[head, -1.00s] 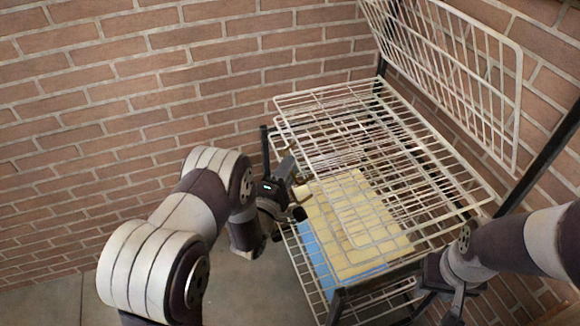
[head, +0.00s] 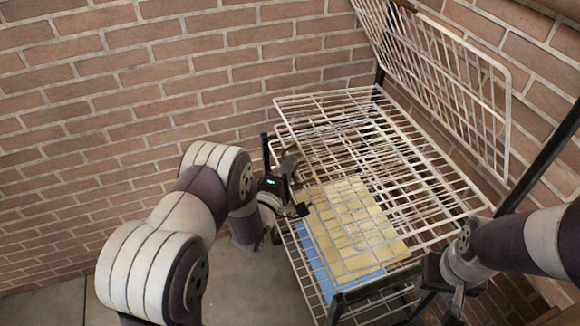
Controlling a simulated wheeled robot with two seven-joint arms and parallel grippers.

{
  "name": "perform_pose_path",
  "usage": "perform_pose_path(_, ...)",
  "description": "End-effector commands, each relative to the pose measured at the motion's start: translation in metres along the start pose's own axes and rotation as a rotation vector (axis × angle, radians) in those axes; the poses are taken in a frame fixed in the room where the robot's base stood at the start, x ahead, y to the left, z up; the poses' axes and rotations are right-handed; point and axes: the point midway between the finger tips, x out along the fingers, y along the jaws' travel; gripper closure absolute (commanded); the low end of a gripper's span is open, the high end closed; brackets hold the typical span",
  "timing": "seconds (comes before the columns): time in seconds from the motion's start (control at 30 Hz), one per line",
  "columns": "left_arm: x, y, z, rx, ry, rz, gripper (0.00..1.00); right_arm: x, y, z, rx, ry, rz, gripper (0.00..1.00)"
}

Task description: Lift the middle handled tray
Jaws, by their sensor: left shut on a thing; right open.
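White wire trays are stacked in a dark-framed rack. The middle wire tray (head: 278,137) shows at its left edge, just under the top tray; their overlapping grids make its full outline and handles hard to tell. My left gripper (head: 293,197) is at the stack's left side, shut on what looks like the tray's left edge; the jaws partly hide the contact. My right gripper (head: 452,290) is open at the rack's near right corner, below my forearm; its fingers are small and partly hidden.
A yellow sheet (head: 352,240) and a blue sheet (head: 318,265) lie under the wires. An upright wire panel (head: 440,75) leans at the back right. Dark posts (head: 545,160) frame the rack. A brick wall (head: 130,120) stands close behind; bare floor (head: 250,290) is at left.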

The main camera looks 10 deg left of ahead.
Motion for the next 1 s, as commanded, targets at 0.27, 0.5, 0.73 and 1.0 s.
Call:
perform_pose_path(0.27, 0.018, 0.115, 0.019, 0.154, -0.002, -0.147, 1.00, -0.115, 0.000, -0.014, 0.000, 0.001, 0.000, 0.57)
perform_pose_path(0.5, 0.047, 0.195, 0.049, 0.314, -0.002, -0.306, 1.00, -0.188, 0.000, -0.022, 0.000, 0.001, 0.000, 0.57)
perform_pose_path(0.73, 0.083, 0.252, 0.086, 0.452, -0.002, -0.447, 1.00, -0.228, -0.001, -0.027, 0.000, 0.001, 0.000, 0.57)
perform_pose_path(1.0, 0.121, 0.291, 0.124, 0.477, 0.000, -0.476, 1.00, -0.251, -0.001, -0.030, 0.000, 0.000, 0.000, 0.57)
